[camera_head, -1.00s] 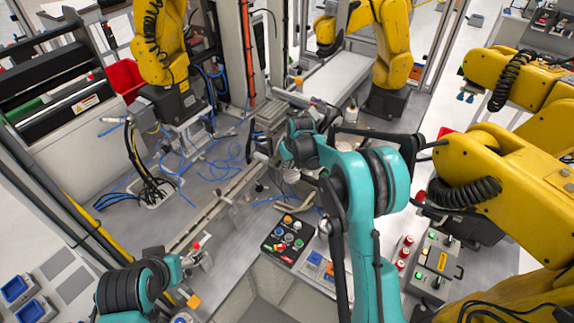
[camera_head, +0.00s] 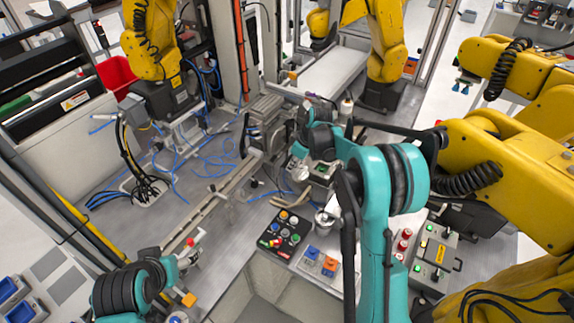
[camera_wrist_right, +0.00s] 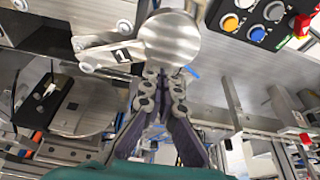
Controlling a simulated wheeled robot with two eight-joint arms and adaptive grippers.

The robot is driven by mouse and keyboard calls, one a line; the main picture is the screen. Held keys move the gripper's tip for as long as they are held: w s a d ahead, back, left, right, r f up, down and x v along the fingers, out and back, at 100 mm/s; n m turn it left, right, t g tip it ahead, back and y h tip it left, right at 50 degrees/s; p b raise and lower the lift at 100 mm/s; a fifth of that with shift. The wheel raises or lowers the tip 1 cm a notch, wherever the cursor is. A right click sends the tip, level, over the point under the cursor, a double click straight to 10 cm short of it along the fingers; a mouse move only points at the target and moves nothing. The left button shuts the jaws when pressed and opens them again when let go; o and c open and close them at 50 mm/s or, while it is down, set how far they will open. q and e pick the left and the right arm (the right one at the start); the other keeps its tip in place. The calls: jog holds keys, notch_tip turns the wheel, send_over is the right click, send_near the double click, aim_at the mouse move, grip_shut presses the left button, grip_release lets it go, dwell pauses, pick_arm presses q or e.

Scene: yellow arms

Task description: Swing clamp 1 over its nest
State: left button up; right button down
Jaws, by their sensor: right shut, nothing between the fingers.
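In the right wrist view, clamp 1 is a flat metal arm with a black "1" label (camera_wrist_right: 122,55), pale round knobs and a large bright metal disc (camera_wrist_right: 168,36). My right gripper (camera_wrist_right: 163,76) is shut and empty, its fingertips just below the disc in the picture; I cannot tell whether they touch it. A round metal seat (camera_wrist_right: 84,106) with a dark part lies to the left, apart from the disc; I cannot tell whether it is the nest. In the head view my right wrist (camera_head: 318,141) mostly hides its fingers.
A black button panel (camera_head: 285,230) stands on the bench, with blue and orange blocks (camera_head: 320,262) to its right. A grey control box (camera_head: 434,256) is further right. Yellow arms stand behind and at right. Blue cables (camera_head: 172,163) lie loose on the left deck.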

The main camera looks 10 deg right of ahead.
aim_at(308, 171)
jog(key=d+n, duration=0.1)
jog(key=s+d+n+g, duration=0.1)
jog(key=n, duration=0.1)
jog(key=shift+s+d+n+y+b, duration=0.1)
jog(key=shift+d+n+y+b, duration=0.05)
jog(key=shift+n+y+b, duration=0.2)
jog(key=d+n, duration=0.1)
jog(key=n+g, duration=0.1)
jog(key=shift+s+d+n, duration=0.25)
jog(key=shift+d+n, duration=0.1)
jog(key=shift+d, duration=0.05)
jog(key=shift+d+b, duration=0.3)
jog(key=shift+d, duration=0.85)
jog(key=shift+w+d, duration=0.25)
jog(key=shift+d, duration=0.7)
